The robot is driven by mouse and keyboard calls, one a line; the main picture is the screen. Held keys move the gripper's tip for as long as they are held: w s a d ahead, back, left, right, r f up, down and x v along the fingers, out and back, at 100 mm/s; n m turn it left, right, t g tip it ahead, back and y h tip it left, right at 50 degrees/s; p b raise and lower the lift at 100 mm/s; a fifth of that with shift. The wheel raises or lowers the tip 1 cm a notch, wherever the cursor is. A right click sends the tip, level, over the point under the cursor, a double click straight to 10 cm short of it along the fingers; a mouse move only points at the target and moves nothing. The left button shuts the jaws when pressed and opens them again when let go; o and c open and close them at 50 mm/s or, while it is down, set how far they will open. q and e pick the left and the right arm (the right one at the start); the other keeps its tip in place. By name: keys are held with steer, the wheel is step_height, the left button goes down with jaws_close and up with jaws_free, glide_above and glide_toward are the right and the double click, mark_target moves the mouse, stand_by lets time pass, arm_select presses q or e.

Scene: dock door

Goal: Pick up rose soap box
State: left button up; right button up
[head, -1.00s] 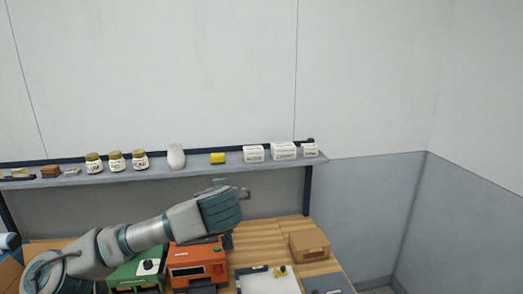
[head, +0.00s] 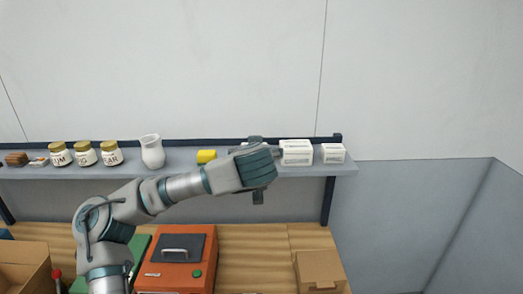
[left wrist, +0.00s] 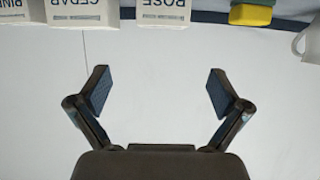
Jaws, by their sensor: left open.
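The rose soap box (left wrist: 163,12) is a white box with dark "ROSE" lettering, upside down at the top edge of the left wrist view and partly cut off. In the head view it is mostly hidden behind my left gripper (head: 257,168), which is raised to shelf height. In the left wrist view my left gripper (left wrist: 158,82) is open and empty, its two fingers apart with only pale wall between them. The rose box lies beyond the fingertips, not between them.
The cedar box (head: 296,152) and pine box (head: 333,153) stand right of the rose box on the shelf (head: 345,169). Below are an orange machine (head: 175,262) and a cardboard box (head: 320,270).

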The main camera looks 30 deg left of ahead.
arm_select(q)
steer(key=x, duration=1)
steer(key=shift+a+f, duration=0.25)
steer(key=shift+w+f+p, duration=0.15)
steer(key=shift+w+p, duration=0.15)
steer(key=shift+w, duration=0.15)
steer(key=shift+w+f, duration=0.15)
steer(key=shift+f, duration=0.05)
steer(key=x, duration=0.5)
steer(key=shift+s+a+f, duration=0.2)
steer(key=shift+s, duration=0.1)
steer(key=shift+a+f, duration=0.1)
steer(key=shift+a, duration=0.25)
steer(key=shift+s+d, duration=0.15)
steer(key=shift+d, duration=0.2)
steer(key=c, duration=0.9)
steer(key=shift+d, duration=0.1)
steer(key=c, duration=0.3)
arm_select(e)
steer(key=shift+s+d+r, duration=0.15)
steer(key=shift+s+d, duration=0.05)
steer(key=shift+s, duration=0.6)
